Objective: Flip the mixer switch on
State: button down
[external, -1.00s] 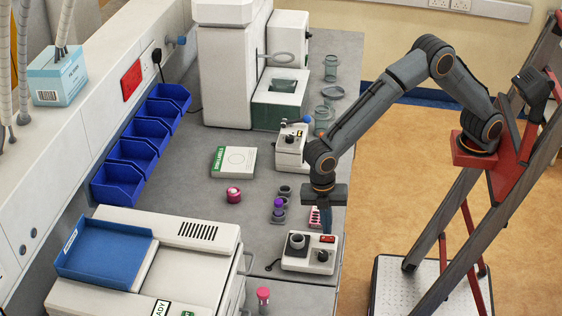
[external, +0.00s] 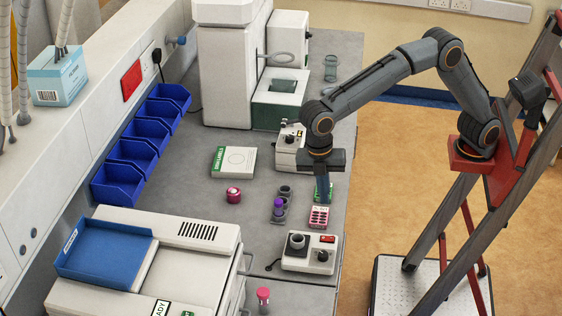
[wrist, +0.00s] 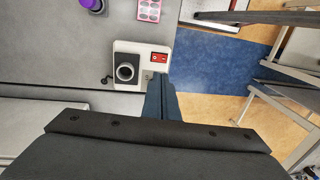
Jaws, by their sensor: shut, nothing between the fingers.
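The mixer (external: 296,264) is a small white box with a dark round cup holder, a black knob and a red rocker switch (external: 328,239). It stands near the bench's right edge. In the wrist view the mixer (wrist: 128,50) lies just beyond my fingers, with its red switch (wrist: 159,58) uncovered. Which way the rocker is tipped is too small to tell. My gripper (external: 324,201) is shut and empty, pointing down, raised above the bench and apart from the mixer. Its fingertips (wrist: 158,76) overlap the mixer's near right corner in the wrist view.
A pink tube rack (external: 319,217) and a purple-capped tube (external: 278,205) stand behind the mixer. A pink-capped tube (external: 263,296) is in front. A white box-shaped device (external: 290,150) is farther back. Floor lies beyond the bench's right edge.

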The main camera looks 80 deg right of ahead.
aim_at(333, 238)
jog(key=shift+s+f+b, duration=0.1)
jog(key=shift+f+b, duration=0.05)
jog(key=shift+b, duration=0.8)
jog(key=s+b, duration=0.1)
jog(key=b, duration=0.2)
jog(key=shift+r, duration=0.2)
jog(key=shift+s+f, duration=0.1)
jog(key=shift+f, duration=0.05)
jog(key=f+p, duration=0.1)
jog(key=f, duration=0.3)
jog(key=s+f+p, duration=0.1)
jog(key=f, duration=0.4)
jog(key=f+p, duration=0.1)
jog(key=f, duration=0.3)
jog(key=shift+s+f, duration=0.35)
